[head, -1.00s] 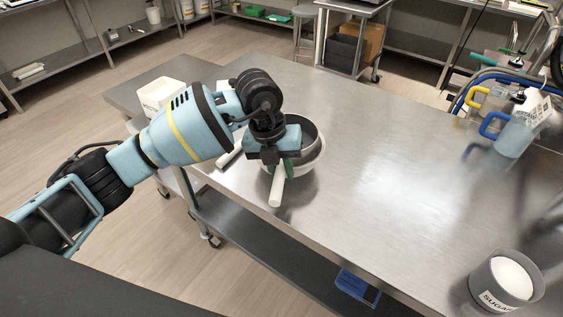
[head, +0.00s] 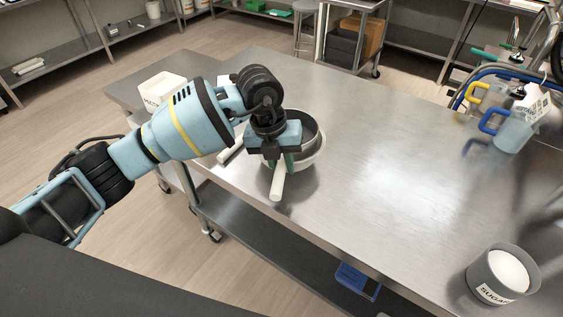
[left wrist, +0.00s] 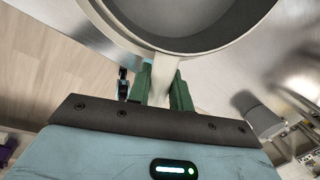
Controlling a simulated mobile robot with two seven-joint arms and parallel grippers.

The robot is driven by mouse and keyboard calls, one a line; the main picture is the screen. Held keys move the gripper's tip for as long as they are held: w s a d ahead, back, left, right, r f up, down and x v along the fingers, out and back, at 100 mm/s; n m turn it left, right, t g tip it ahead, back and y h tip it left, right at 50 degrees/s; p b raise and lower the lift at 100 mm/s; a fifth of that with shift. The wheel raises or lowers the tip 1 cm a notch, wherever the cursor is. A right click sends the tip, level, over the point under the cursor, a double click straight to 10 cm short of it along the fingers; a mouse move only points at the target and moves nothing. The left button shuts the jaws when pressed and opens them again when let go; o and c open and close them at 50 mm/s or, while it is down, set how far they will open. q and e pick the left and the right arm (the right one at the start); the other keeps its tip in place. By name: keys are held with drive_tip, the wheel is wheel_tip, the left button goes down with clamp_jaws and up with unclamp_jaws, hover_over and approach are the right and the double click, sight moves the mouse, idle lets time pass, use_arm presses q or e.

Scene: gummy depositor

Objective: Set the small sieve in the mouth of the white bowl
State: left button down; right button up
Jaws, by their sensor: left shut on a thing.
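The small sieve (head: 308,128) is a grey metal pan with a pale straight handle (head: 277,184). My left gripper (head: 286,161) has its green fingers shut on that handle, which points toward the front of the table. The white bowl (head: 317,161) stands on the steel table under the sieve, its rim showing around the sieve's right and front. Whether the sieve rests on the rim or hangs just above it, I cannot tell. In the left wrist view the sieve (left wrist: 130,28) fills the top, with its handle (left wrist: 163,78) between the fingers. My right gripper is out of view.
A pale rod-like thing (head: 231,150) lies left of the bowl, partly hidden by my arm. A sugar canister (head: 493,292) is at the front right, jugs (head: 513,132) at the right. The middle of the table (head: 390,160) is clear.

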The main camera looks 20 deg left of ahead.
use_arm(q)
drive_tip(key=c, duration=1.2)
unclamp_jaws()
drive_tip(key=shift+v, duration=3.95)
drive_tip(key=shift+f, duration=0.1)
